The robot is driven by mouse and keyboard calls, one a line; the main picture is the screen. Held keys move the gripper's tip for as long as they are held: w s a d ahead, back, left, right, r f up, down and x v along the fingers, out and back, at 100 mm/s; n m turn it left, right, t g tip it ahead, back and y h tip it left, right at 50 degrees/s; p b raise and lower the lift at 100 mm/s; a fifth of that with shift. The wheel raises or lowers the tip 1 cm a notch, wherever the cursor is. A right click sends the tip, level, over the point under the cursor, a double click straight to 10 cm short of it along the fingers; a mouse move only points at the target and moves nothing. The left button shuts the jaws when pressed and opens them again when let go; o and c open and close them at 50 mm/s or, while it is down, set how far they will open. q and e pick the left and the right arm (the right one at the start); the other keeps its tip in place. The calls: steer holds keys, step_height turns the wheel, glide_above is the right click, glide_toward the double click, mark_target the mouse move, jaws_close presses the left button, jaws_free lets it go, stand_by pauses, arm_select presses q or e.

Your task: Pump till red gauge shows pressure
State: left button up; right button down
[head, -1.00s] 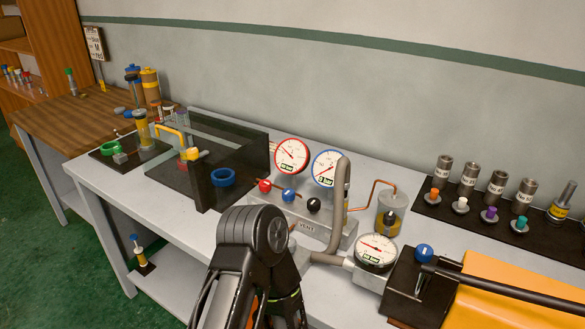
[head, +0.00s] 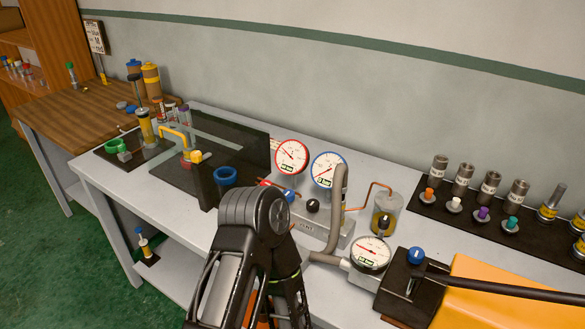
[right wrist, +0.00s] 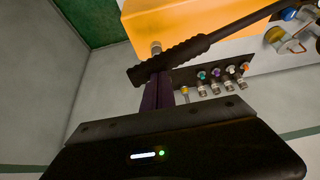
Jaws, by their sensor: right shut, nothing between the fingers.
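The red-rimmed gauge (head: 292,157) stands on the grey manifold block; its needle lies on a slant and its small green readout is too small to read. A blue-rimmed gauge (head: 329,170) is beside it. The pump has a dark block (head: 400,298), an orange body (head: 480,290) and a long black lever (head: 500,288) running out at the right edge. In the right wrist view, the lever's ribbed grip (right wrist: 170,62) crosses just beyond my right gripper (right wrist: 158,88), which is shut and empty; contact is unclear. My left gripper is out of view.
My left arm stands in front of the manifold block (head: 318,228). A third gauge (head: 370,253) sits on the pipe beside the pump. Black, blue and red knobs line the manifold. Several fittings stand on a black mat (head: 462,208). A dark rig with blue ring (head: 225,177) is left.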

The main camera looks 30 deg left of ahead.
steer(key=shift+s+d+f+b, duration=0.1)
steer(key=shift+d+f+b, duration=0.15)
steer(key=shift+f+b, duration=0.6)
steer(key=shift+w+d+f+b, duration=0.1)
steer(key=shift+d+f+b, duration=0.15)
steer(key=shift+f+b, duration=0.65)
steer(key=shift+s+d+f+b, duration=0.1)
steer(key=shift+d+f+b, duration=0.3)
steer(key=shift+f, duration=0.75)
steer(key=shift+a, duration=0.15)
steer(key=shift+d+f+b, duration=0.2)
steer(key=shift+f+b, duration=0.45)
steer(key=shift+f, duration=0.15)
steer(key=shift+d+f+b, duration=0.15)
steer(key=shift+f+b, duration=0.5)
steer(key=shift+f, duration=0.1)
steer(key=shift+d+f+b, duration=0.2)
steer(key=shift+f+b, duration=0.45)
steer(key=shift+f, duration=0.3)
